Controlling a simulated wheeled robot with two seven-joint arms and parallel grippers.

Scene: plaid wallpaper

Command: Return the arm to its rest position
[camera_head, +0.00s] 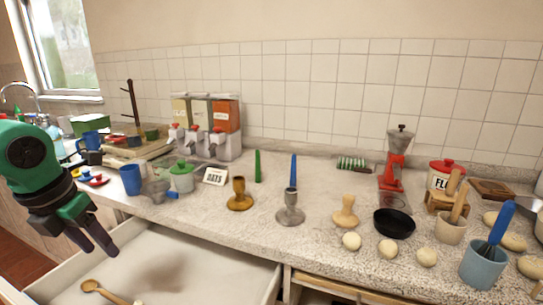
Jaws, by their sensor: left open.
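My left arm comes in from the left edge, green and dark grey. Its left gripper (97,247) points down over the left part of an open white drawer (235,280), in front of the counter. Its dark fingers are apart and I see nothing between them. My right arm and right gripper are out of view.
A wooden spoon (104,292) lies in the drawer. On the counter (330,240) stand a blue mug (131,179), a brass candle holder (240,197), a grey candle holder (290,211) with a blue candle, a black pan (394,223) and several eggs. Dispensers (207,125) stand behind.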

